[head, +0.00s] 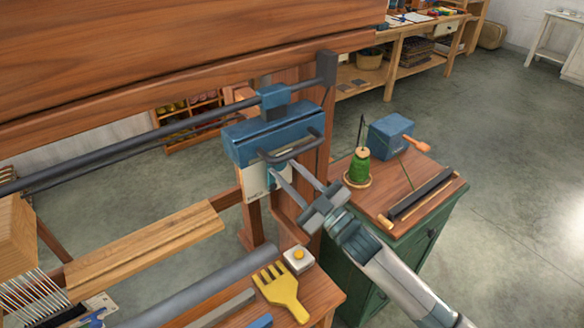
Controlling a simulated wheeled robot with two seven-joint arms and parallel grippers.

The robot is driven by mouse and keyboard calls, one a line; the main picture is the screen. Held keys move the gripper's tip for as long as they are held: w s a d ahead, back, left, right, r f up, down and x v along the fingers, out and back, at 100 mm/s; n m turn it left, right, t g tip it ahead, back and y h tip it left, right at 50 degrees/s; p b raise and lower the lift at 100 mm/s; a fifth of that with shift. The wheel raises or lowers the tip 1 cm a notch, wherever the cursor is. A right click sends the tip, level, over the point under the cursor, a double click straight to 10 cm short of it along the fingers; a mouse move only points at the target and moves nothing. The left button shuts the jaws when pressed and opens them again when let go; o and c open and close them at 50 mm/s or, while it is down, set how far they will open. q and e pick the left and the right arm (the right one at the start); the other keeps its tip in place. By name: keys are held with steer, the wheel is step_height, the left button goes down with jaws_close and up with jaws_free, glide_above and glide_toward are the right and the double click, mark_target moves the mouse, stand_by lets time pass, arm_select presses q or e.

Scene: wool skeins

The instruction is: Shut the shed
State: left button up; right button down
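The wooden loom stands at the left and centre of the head view. A blue block (270,134) with a dark grey bar handle (312,140) is mounted on its right post, under a dark rod (150,136). A white plate (254,181) shows below the block. My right gripper (282,167) reaches up from the lower right, its two fingers apart with a gap between them. Its fingertips are just below the handle; I cannot tell whether they touch it. Where the loom's threads (32,296) part is not clear; only some show at the lower left. My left gripper is not in view.
A yellow comb (281,290) and a small box with an orange-yellow button (298,258) sit on the front ledge. A green cabinet (395,262) at the right carries a green spool (359,168) and a blue box (390,133). Open floor lies beyond.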

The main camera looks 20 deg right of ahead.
steer(key=shift+a+n, duration=0.2)
steer(key=shift+n, duration=0.2)
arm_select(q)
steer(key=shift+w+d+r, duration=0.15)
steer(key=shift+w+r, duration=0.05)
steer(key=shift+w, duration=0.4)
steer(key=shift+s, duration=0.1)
arm_select(e)
steer(key=c, duration=1.4)
jaws_free()
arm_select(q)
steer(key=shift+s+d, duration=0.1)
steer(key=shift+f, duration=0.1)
arm_select(e)
steer(key=shift+s, duration=0.15)
